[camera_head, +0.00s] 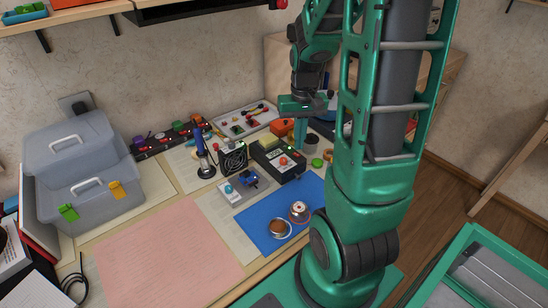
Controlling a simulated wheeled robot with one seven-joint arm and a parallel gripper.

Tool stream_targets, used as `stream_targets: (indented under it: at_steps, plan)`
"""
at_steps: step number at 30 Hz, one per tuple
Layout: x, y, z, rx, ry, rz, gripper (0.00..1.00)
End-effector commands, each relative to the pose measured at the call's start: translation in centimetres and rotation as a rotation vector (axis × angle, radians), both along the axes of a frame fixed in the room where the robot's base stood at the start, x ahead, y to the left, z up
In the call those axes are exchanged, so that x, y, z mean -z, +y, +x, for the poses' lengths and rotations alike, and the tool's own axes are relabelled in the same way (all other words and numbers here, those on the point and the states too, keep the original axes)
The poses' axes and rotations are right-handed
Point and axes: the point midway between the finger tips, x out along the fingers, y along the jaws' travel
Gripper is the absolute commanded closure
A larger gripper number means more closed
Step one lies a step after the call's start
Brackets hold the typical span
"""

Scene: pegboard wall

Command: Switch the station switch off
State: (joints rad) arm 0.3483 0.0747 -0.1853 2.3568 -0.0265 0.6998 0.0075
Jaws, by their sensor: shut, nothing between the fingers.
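The black station box (278,160) sits on the workbench. It has a pale yellow top part, a small green light and a red round part on its front. I cannot tell at this size which part is the switch or which way it is set. My gripper (300,146) points down from the green arm, just behind and right of the station. Its fingers are shut and look empty. I cannot tell whether they touch anything.
A blue soldering iron in its stand (204,163) and a small black fan (234,158) stand left of the station. A grey toolbox (85,170) fills the left. The pink mat (168,255) is clear.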

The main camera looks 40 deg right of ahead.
Motion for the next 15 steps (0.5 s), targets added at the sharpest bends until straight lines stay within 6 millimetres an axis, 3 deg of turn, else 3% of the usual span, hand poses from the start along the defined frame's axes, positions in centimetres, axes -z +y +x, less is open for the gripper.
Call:
stream_targets:
  at_steps: [15]
  plan:
    - [-3.5,0.0,0.0,0.0,-0.001,0.0,1.0]
